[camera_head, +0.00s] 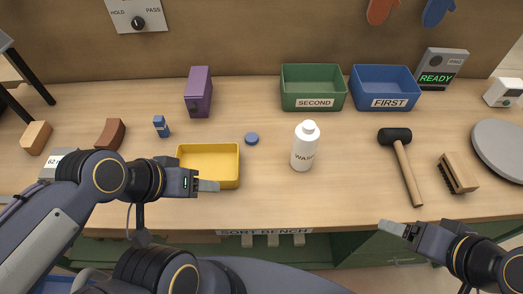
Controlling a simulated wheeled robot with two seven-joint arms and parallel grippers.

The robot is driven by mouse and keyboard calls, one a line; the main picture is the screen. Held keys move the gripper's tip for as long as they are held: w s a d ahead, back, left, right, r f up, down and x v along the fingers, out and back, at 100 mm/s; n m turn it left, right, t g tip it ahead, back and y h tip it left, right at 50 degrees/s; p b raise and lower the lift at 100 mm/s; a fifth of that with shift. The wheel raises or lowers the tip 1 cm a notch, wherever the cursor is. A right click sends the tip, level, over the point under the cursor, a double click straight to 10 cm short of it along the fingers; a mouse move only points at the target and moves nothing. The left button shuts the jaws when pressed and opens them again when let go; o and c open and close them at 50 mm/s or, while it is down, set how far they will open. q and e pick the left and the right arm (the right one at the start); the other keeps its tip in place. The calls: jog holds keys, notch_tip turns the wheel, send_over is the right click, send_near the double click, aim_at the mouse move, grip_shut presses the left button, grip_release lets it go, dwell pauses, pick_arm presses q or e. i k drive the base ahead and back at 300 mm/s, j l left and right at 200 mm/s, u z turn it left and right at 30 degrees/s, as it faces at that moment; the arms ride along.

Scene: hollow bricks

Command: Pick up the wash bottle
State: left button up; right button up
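The wash bottle (304,149) is white with a white cap and dark lettering. It stands upright near the middle of the wooden bench, and nothing is touching it. My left gripper (216,186) is left of the bottle, over the front edge of the yellow tray; its finger gap cannot be made out. My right gripper (383,226) is to the right of the bottle and nearer the front, by the bench's front edge. Its finger gap cannot be made out either. Neither gripper touches the bottle.
The yellow tray (210,149) and a blue disc (252,139) are left of the bottle. Green (302,101) and blue (391,102) bins stand behind. A mallet (402,160) and brush (458,173) lie to the right. Bench around the bottle is clear.

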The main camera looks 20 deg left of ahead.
aim_at(306, 135)
jog(key=k+j+u, duration=0.1)
jog(key=k+u, duration=0.15)
jog(key=u, duration=0.25)
jog(key=k+j+u, duration=0.25)
jog(key=u, duration=0.25)
